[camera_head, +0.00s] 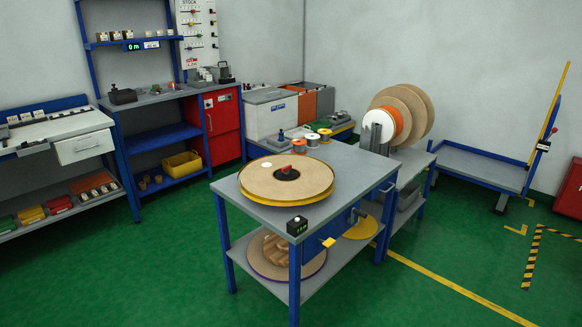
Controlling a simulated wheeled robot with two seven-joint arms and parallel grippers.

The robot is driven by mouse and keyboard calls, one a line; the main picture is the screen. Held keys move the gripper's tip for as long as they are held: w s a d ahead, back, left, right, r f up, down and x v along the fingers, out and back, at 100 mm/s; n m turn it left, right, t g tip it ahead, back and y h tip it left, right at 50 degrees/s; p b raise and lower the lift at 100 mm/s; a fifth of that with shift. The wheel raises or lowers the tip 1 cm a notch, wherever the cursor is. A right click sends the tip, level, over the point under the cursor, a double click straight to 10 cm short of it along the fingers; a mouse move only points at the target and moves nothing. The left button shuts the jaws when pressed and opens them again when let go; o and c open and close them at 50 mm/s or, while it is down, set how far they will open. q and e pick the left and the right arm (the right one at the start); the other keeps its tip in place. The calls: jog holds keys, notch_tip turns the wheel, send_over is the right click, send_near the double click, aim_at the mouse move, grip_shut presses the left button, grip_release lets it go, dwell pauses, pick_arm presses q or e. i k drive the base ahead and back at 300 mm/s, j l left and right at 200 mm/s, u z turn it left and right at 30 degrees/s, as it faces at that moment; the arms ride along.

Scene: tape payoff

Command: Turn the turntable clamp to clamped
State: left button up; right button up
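The turntable (287,180) is a round wooden disc with a yellow edge, lying flat on the grey top of a blue-framed table (347,165). A red clamp knob (285,169) sits on a black hub at the disc's centre. It is too small to tell whether it is set to clamped. A small white round mark (266,165) lies on the disc left of the knob. A small black box with a green display (297,225) stands at the table's front corner. Neither of my grippers is in view.
A wooden reel (270,258) and a yellow disc (361,227) are on the lower shelf. Large cable reels (411,115) stand on a bench behind. A blue cart (480,165) stands at right. Green floor (440,270) is clear at front right.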

aim_at(286, 170)
jog(key=i+z, duration=0.35)
jog(key=i, duration=0.25)
jog(key=i+z, duration=0.4)
jog(key=i, duration=0.25)
